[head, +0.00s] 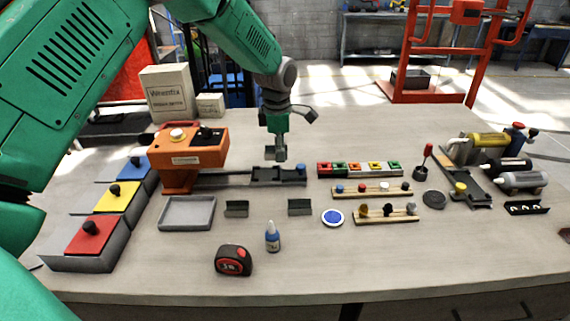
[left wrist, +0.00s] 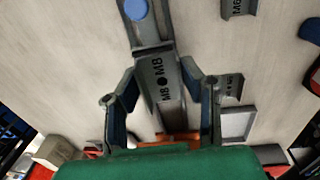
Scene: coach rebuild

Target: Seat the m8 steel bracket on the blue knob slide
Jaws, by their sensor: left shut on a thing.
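My left gripper (head: 276,143) is above the dark rail behind the middle of the table. It is shut on the grey m8 steel bracket (head: 276,154), whose M8 marking and dark hole show between the fingers in the left wrist view (left wrist: 160,78). The blue knob slide (head: 268,175) lies under the bracket, with its blue knob (head: 301,169) at the right end. The knob also shows at the top of the left wrist view (left wrist: 136,9). The bracket appears slightly above the slide; whether they touch, I cannot tell. My right gripper is not in view.
An orange housing (head: 190,152) stands at the rail's left end. Two other brackets (head: 236,208) (head: 300,206), a grey tray (head: 187,227), a glue bottle (head: 272,238) and a tape measure (head: 233,260) lie in front. Colored blocks (head: 360,168) stand to the right.

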